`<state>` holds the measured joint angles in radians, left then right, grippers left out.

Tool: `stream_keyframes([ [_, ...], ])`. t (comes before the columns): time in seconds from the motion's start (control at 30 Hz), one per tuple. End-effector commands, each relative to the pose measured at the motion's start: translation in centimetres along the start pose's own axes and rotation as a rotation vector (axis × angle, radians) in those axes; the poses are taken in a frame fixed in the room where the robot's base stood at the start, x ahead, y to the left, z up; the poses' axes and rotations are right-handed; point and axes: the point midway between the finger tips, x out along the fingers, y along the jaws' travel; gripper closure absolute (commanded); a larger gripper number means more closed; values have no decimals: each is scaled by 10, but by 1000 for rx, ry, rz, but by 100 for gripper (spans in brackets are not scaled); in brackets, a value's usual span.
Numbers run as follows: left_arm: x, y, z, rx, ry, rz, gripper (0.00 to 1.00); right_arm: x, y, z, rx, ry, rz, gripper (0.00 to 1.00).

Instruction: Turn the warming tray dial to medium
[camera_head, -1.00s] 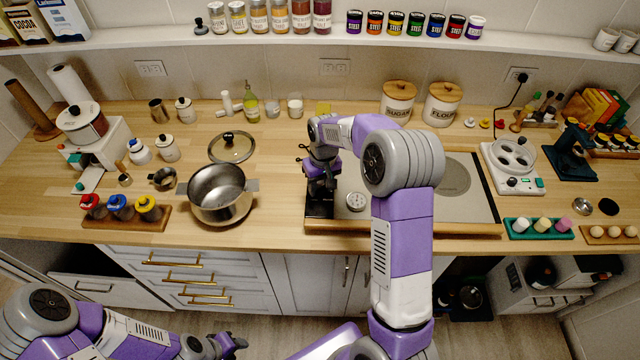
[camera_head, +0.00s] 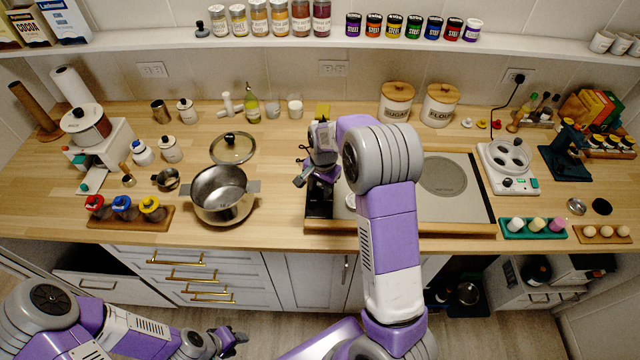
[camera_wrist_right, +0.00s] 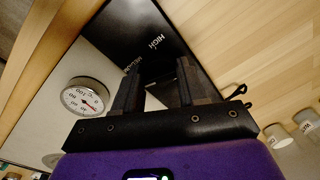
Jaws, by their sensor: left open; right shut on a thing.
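The warming tray (camera_head: 470,213) lies on the counter, with a light plate in a wooden frame and a black control panel (camera_head: 319,212) at its left end. In the right wrist view the panel (camera_wrist_right: 150,22) carries the words HIGH and, partly covered, what looks like MEDIUM. My right gripper (camera_head: 314,176) is over this panel, its fingers (camera_wrist_right: 162,75) shut on the dial. The dial is mostly hidden between the fingers, so its pointer setting cannot be read. My left gripper (camera_head: 234,340) is open and empty, low in front of the drawers.
A round white thermometer (camera_wrist_right: 84,98) sits on the plate beside the panel. A steel pot (camera_head: 222,205) stands left of the tray, a glass lid (camera_head: 232,148) behind it. Sugar (camera_head: 397,104) and flour (camera_head: 440,106) canisters stand behind the tray.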

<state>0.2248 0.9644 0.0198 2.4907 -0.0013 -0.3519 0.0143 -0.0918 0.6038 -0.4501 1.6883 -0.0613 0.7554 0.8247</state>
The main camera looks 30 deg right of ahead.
Motion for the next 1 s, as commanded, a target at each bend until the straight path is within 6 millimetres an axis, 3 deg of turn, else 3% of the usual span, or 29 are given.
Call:
stream_keyframes([
  [0.5,-25,9,1,0,0,0,57,-2,1,0,426,28,3,90],
  [1.0,-32,12,1,0,0,0,57,0,2,1,574,37,3,90],
])
